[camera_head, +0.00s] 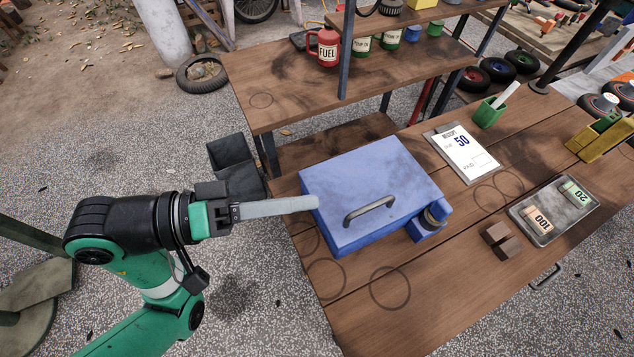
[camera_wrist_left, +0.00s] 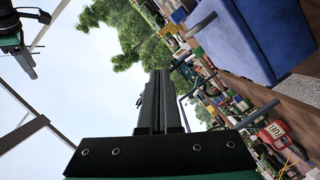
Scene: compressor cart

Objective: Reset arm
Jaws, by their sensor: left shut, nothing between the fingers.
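My left arm comes in from the left with its gripper (camera_head: 312,204) pointing right, its tip at the left side of the blue metal box (camera_head: 365,180). I cannot tell whether the tip touches the box. The left gripper is shut and empty; its fingers lie together in the left wrist view (camera_wrist_left: 158,95). The blue box is closed, with a dark handle on its lid, and also shows at the upper right of the left wrist view (camera_wrist_left: 235,40). What looks like my right gripper (camera_wrist_left: 27,62) shows small at the upper left there; its finger state is unclear.
The wooden bench (camera_head: 370,310) holds a clipboard (camera_head: 463,152), a green cup (camera_head: 490,112), a tray with banknote rolls (camera_head: 553,229) and a brown block (camera_head: 501,240). A shelf with a red fuel can (camera_head: 324,48) stands behind. The bench's front left is clear.

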